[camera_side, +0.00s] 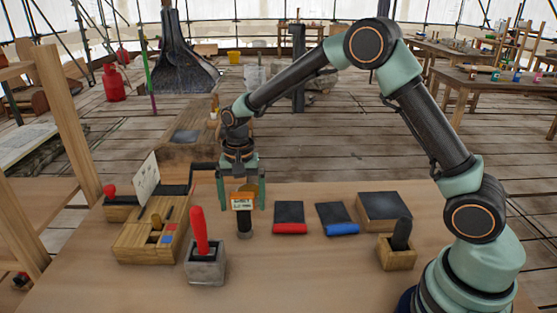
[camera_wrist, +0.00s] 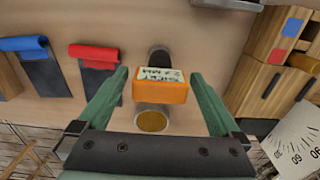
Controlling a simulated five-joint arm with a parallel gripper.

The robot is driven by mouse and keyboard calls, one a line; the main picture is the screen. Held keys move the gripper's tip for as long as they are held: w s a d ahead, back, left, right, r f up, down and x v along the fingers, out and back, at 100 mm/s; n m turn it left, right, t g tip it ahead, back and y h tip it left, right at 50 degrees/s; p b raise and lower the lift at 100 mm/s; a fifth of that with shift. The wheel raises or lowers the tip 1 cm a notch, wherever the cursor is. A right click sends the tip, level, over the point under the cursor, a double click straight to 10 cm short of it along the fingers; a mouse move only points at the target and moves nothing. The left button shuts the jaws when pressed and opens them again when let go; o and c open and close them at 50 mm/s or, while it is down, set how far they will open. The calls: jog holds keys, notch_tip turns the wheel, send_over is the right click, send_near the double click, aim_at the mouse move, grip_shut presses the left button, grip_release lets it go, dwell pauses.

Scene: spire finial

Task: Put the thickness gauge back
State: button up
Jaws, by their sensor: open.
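What looks like the thickness gauge (camera_side: 242,204) is a small orange block with a white lettered face, near the middle of the bench. It also shows in the wrist view (camera_wrist: 161,91). My gripper (camera_side: 241,206) is open, with one finger on each side of the gauge and gaps visible in the wrist view (camera_wrist: 162,88). Whether the gauge rests on the bench is unclear.
A wooden tray (camera_side: 135,243) with red and blue squares stands left, with a white scale card (camera_side: 146,180) behind. A grey block holds a red-handled tool (camera_side: 199,232) in front.

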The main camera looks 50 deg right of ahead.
notch_tip(320, 180, up, 11)
jog(key=shift+f, duration=0.1)
jog(key=s+d+r+n+t, duration=0.3)
jog(key=s+d+r+n, duration=0.1)
jog(key=s+r, duration=0.4)
jog(key=s+d+f+n+t, duration=0.2)
jog(key=s+n, duration=0.3)
jog(key=s, duration=0.5)
jog(key=shift+s+t, duration=0.3)
